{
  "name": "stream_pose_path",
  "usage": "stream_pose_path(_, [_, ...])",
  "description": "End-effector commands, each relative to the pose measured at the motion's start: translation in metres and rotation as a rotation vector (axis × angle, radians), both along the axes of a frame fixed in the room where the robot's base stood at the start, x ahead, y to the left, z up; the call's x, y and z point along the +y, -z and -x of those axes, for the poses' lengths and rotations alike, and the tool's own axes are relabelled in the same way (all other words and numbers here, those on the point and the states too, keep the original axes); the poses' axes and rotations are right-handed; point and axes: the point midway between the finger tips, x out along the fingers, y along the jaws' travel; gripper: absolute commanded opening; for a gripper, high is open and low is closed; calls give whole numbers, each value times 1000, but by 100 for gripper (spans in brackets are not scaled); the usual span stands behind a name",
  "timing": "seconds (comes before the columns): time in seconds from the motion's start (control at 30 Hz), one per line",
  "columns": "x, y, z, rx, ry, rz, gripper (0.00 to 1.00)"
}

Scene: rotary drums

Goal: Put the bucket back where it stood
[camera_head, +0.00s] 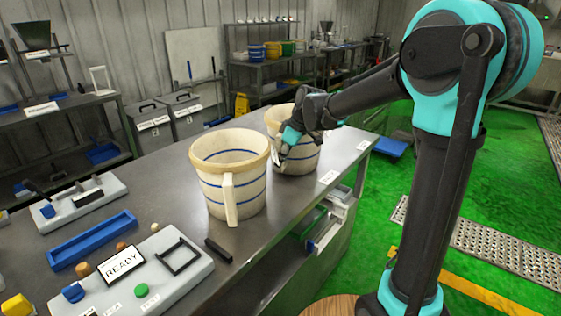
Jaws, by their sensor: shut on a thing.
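Two cream buckets with blue stripes are at the steel table. The nearer bucket (231,178) stands upright on the table top with its handle toward me. The farther bucket (303,157) is upright behind it and to the right, partly hidden by the nearer bucket and my gripper. My gripper (278,152) is shut on the farther bucket at its near side, seemingly at the handle, which the fingers mostly hide. I cannot tell for sure whether that bucket's base touches the table.
A READY panel (123,265), a blue tray (93,240) and a black bar (218,250) lie at the near end. White labels (328,177) mark the right edge. Shelves (270,68) stand behind.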

Motion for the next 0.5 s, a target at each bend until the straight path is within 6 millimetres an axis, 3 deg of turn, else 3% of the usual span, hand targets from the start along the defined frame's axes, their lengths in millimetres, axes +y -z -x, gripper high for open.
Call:
stream_pose_path(0.17, [0,3,0,-1,0,0,0])
stream_pose_path(0.2, [0,4,0,-1,0,0,19])
stream_pose_path(0.4, [0,3,0,0,0,0,42])
stream_pose_path(0.5, [0,3,0,0,0,0,42])
